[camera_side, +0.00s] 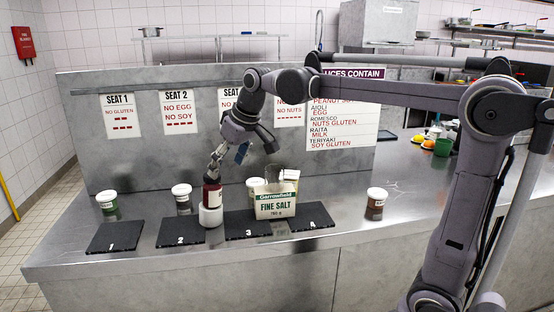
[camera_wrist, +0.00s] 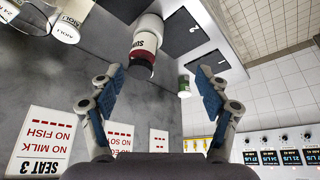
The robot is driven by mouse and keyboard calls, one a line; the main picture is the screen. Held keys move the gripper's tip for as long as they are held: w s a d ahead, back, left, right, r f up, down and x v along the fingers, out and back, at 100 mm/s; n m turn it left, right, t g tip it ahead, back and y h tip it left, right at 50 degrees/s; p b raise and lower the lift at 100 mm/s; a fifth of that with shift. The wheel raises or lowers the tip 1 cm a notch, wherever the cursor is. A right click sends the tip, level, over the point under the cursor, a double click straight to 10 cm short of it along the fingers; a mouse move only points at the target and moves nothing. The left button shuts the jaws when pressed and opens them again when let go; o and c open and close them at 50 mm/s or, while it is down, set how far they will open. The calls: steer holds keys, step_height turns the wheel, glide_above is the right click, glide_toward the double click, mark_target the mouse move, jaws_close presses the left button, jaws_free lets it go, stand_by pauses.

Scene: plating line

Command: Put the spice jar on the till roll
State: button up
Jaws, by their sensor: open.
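My gripper (camera_side: 214,168) is just above the jar. In the wrist view its blue-padded fingers (camera_wrist: 160,78) are spread wide, with nothing between the pads. The jar appears beyond the fingertips, apart from them.
A fine salt box (camera_side: 275,205) stands right of the jar, partly over mat 3 (camera_side: 248,233). White-lidded tubs stand along the counter, including a green one (camera_side: 107,203), one behind mat 2 (camera_side: 182,197) and a brown one (camera_side: 375,206). Mat 1 (camera_side: 114,238) is clear.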

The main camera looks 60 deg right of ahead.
steer(key=s+a+f+t, duration=0.1)
steer(key=s+a+f, duration=0.1)
steer(key=s+f, duration=0.4)
steer(key=s+a+f+t, duration=0.1)
steer(key=s+f, duration=0.5)
steer(key=s, duration=0.6)
steer(key=shift+s+a+f, duration=0.3)
steer(key=shift+s+a, duration=0.1)
steer(key=shift+a, duration=0.5)
